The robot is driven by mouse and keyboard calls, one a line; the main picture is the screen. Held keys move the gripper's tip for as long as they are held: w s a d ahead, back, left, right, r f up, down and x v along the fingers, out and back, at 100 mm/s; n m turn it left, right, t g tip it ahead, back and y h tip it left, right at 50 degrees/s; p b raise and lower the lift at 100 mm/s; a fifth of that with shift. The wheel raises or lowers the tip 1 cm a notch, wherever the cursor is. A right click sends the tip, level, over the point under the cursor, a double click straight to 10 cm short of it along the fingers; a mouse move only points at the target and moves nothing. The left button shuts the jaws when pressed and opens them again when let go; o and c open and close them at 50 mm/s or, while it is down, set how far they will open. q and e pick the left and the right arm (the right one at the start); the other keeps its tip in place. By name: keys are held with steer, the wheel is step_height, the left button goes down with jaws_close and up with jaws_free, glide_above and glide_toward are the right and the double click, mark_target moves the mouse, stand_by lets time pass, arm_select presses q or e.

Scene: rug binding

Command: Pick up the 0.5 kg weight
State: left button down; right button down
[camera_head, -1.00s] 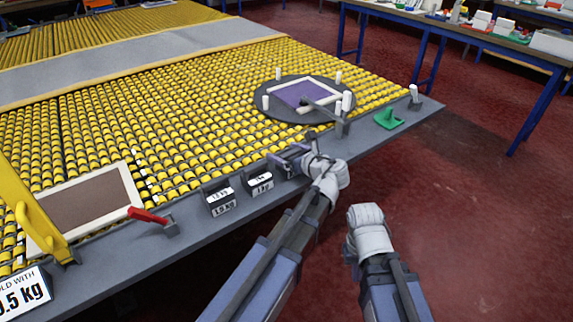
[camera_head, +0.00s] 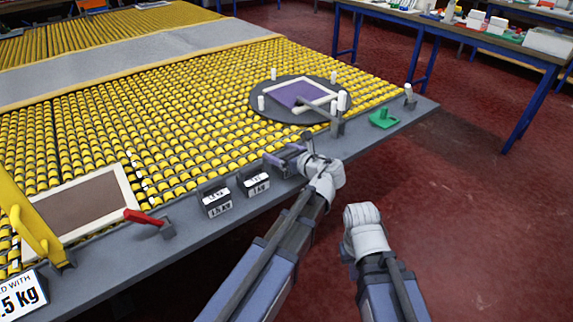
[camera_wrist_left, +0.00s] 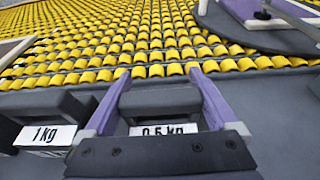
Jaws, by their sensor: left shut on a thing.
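The 0.5 kg weight is a dark block with a white label, in the left wrist view (camera_wrist_left: 160,103). It sits at the front edge of the roller table, its label partly covered by the gripper body. My left gripper (camera_head: 284,154) has purple fingers, one on each side of the block, and is shut on it; it also shows in the left wrist view (camera_wrist_left: 160,88). The block appears to rest on the grey ledge; I cannot see a gap under it. My right arm is in the head view, but its gripper fingers do not show.
The 1 kg weight (camera_head: 255,184) and the 1.5 kg weight (camera_head: 215,199) stand to the left on the grey ledge (camera_head: 190,228). A red-handled clamp (camera_head: 145,217) is further left. A dark turntable (camera_head: 262,107) and a green piece (camera_head: 383,118) lie to the right.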

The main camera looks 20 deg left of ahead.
arm_select(q)
steer(key=shift+r, duration=0.2)
step_height(320, 180, up, 10)
steer(key=p, duration=1)
